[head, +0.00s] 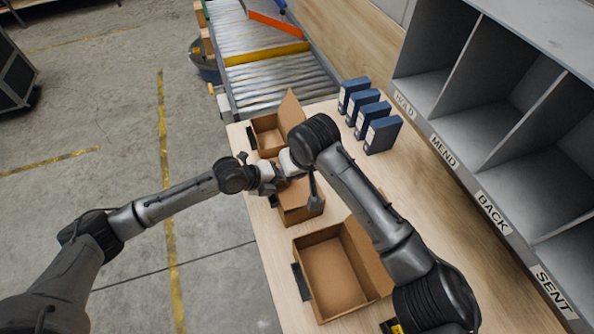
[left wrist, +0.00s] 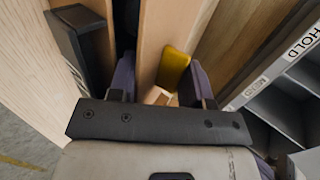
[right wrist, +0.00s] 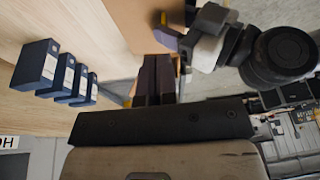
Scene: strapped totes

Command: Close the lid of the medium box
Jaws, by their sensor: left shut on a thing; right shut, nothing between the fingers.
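The medium box (head: 300,211) is the middle one of three brown cardboard boxes on the table. Both grippers and my right arm cover much of its top, so how far its lid is open cannot be told. My left gripper (head: 281,183) is at the box's far side. In the left wrist view its fingers (left wrist: 160,82) are shut on a cardboard panel (left wrist: 154,35); whether this is lid or wall is unclear. My right gripper (right wrist: 155,80) is shut and empty, close beside a cardboard panel (right wrist: 143,22) and near my left gripper (right wrist: 205,42).
A small open box (head: 266,134) stands behind, and a larger open box (head: 325,276) stands in front. Blue binders (head: 382,135) stand at the back right, beside grey labelled shelves (head: 480,130). A roller conveyor (head: 275,82) lies beyond the table.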

